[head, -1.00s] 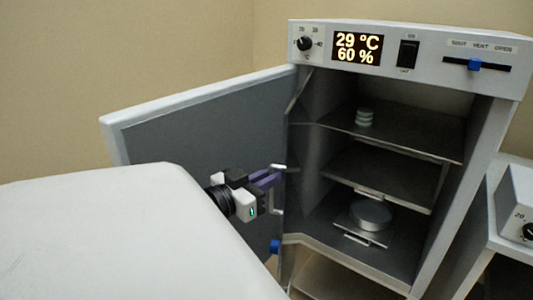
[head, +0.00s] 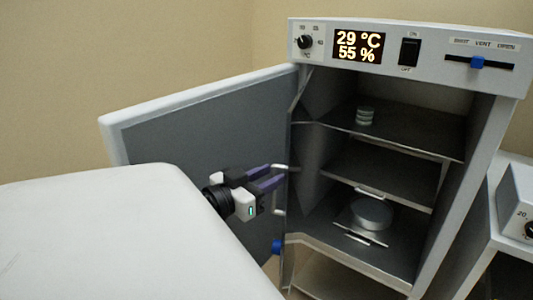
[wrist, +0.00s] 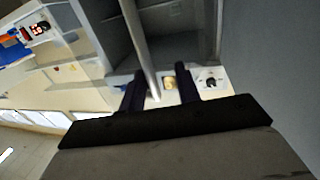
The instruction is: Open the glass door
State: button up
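The incubator (head: 405,270) stands with its grey outer door (head: 190,130) swung wide to the left. The glass door is see-through, and I cannot make out its full outline or exact angle. A pale handle (head: 279,190) shows near the left edge of the opening. My gripper (head: 278,177) is at this handle, in front of the outer door's inner face. In the wrist view, the two dark fingers (wrist: 161,88) are apart, with a pale bar (wrist: 141,45) running between them. There appears to be space beside the bar, so the fingers do not look closed on it.
Inside are shelves (head: 385,175) with a small stack of dishes (head: 364,116) and a round metal piece (head: 371,213). Another unit (head: 515,215) stands close on the right. My white arm fills the lower left.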

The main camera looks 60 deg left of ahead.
jog(key=s+d+b, duration=0.2)
jog(key=s, duration=1.1)
jog(key=shift+s+d+b, duration=0.2)
jog(key=shift+s+b, duration=0.15)
jog(key=shift+s, duration=0.05)
